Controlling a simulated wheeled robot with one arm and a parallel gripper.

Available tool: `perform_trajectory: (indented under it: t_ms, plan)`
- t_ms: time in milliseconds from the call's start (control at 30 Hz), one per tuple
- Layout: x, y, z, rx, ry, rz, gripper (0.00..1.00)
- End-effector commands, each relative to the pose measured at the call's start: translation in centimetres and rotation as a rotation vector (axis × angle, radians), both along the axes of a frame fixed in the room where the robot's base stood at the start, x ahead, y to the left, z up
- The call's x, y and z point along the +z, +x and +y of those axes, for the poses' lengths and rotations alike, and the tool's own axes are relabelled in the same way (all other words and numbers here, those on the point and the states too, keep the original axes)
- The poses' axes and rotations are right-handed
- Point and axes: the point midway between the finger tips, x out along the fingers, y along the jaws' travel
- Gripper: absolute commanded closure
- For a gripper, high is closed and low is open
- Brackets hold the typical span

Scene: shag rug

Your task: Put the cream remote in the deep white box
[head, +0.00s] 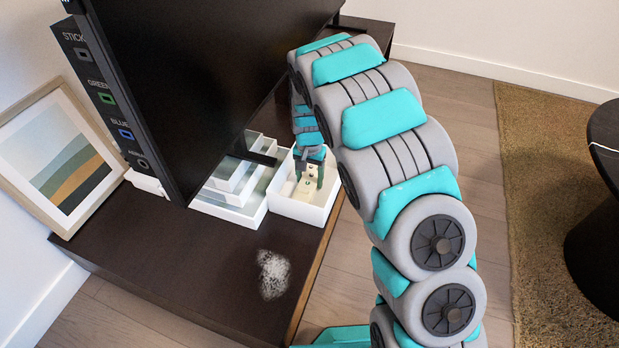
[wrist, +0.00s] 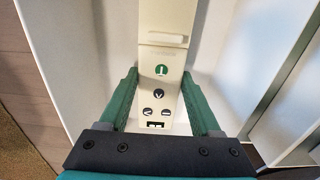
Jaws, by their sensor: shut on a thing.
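The cream remote (head: 304,190) is between the fingers of my gripper (head: 311,174), which is shut on it. In the wrist view the remote (wrist: 161,50) runs away from the green fingers of my gripper (wrist: 158,80), with dark round buttons facing the camera. The deep white box (head: 302,212) stands on the dark low cabinet. The remote and my fingertips are inside its opening, between its walls; the box wall (wrist: 82,55) also shows in the wrist view. I cannot tell whether the remote touches the box floor.
A stepped white tray with grey compartments (head: 232,207) stands directly left of the box. A large black screen (head: 190,80) rises behind it. A framed picture (head: 62,165) leans at the left. A pale fuzzy patch (head: 272,274) lies on the cabinet (head: 200,262) in front.

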Motion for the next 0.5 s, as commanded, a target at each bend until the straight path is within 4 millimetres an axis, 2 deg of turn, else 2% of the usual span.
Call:
perform_trajectory:
  t_ms: [300, 333, 500]
  plan:
    - [-0.15, 0.03, 0.02, 0.0, 0.001, -0.001, 1.0]
    - [-0.19, 0.04, 0.02, 0.0, 0.001, -0.001, 0.34]
    - [-0.14, 0.04, 0.02, 0.0, 0.001, -0.001, 0.15]
